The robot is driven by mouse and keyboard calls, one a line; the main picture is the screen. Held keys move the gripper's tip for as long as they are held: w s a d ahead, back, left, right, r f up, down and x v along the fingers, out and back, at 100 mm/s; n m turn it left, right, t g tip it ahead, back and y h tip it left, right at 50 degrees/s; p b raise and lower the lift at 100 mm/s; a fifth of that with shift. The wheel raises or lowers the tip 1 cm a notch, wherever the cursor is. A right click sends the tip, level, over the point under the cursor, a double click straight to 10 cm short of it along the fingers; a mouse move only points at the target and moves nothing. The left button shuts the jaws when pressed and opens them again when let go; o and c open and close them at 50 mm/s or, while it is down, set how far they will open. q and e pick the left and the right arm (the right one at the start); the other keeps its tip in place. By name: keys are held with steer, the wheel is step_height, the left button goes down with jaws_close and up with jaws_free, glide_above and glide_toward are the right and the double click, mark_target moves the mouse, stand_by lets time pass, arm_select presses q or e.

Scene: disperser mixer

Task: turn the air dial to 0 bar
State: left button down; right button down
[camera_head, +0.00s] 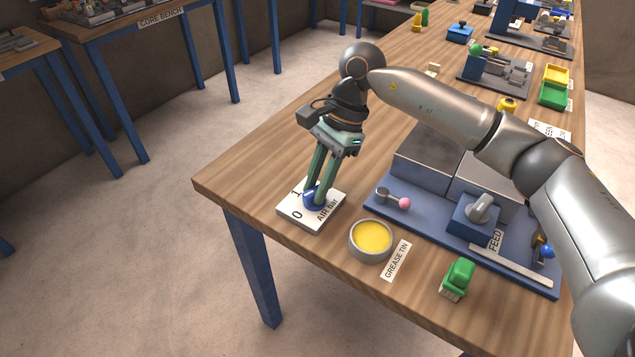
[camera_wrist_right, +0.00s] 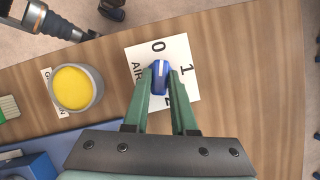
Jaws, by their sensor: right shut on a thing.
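The air dial is a blue knob (camera_wrist_right: 160,77) on a square white plate (camera_head: 323,223) near the table's front left corner. The plate is marked AIR bar, and the wrist view shows the figures 0, 1 and 2 around the knob. In that view the knob's pale line runs up towards the 0. My right gripper (camera_head: 314,196) reaches down from above and is shut on the knob, one green finger on each side (camera_wrist_right: 160,80). The fingers hide part of the knob and most of the 2.
A grease tin (camera_head: 372,240) with yellow contents stands just right of the plate. A blue base (camera_head: 420,224) with grey blocks and a FEED knob (camera_head: 479,208) lies further right. A green brush (camera_head: 458,279) is near the front edge. Bare table lies left of the plate.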

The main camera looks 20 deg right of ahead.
steer(key=c, duration=0.7)
jaws_free()
steer(key=shift+r, duration=0.1)
steer(key=v, duration=1.2)
steer(key=shift+d+r, duration=0.1)
steer(key=shift+r, duration=0.1)
